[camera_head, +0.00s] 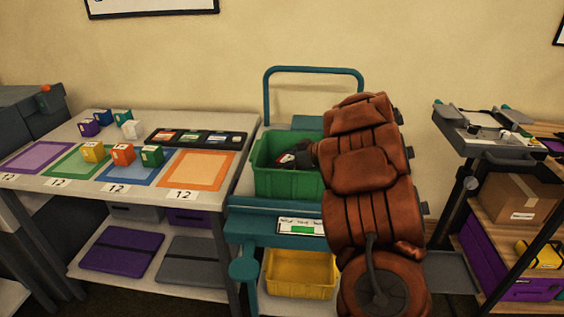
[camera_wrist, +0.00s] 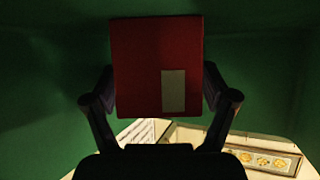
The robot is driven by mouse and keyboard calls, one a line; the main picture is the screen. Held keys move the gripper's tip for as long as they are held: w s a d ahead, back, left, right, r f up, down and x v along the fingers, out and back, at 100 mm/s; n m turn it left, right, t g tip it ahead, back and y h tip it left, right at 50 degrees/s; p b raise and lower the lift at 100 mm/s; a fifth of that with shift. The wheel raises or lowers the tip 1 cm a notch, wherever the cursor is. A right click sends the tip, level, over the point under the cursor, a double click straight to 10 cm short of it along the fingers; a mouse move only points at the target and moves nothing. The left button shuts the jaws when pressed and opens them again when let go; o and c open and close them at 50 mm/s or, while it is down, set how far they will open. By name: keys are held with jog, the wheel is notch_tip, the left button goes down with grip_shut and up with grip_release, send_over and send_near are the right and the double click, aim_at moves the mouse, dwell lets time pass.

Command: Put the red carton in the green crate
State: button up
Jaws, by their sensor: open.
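The red carton (camera_wrist: 155,60), with a pale label on its face, is between the two fingers of my gripper (camera_wrist: 157,88) in the wrist view. The fingers are open beside it; whether one touches it cannot be told. Green walls of the crate surround both in that view. In the head view my gripper (camera_head: 293,158) reaches down inside the green crate (camera_head: 288,184), which stands on a teal cart. The carton is mostly hidden there by my gripper and the crate's rim.
The teal cart (camera_head: 250,228) holds a yellow bin (camera_head: 300,272) below. Left is a table (camera_head: 230,145) with colored mats, several small cartons and a dark tray (camera_head: 197,138). A shelf with a cardboard box (camera_head: 515,198) and a dark stand (camera_head: 470,150) are at right.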

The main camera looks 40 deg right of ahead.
aim_at(288, 159)
jog(key=shift+r, duration=0.1)
jog(key=shift+s+d+r, duration=0.15)
jog(key=shift+s+r, duration=0.05)
jog(key=shift+s, duration=0.05)
jog(key=shift+p+v, duration=0.3)
jog(key=shift+v, duration=3.15)
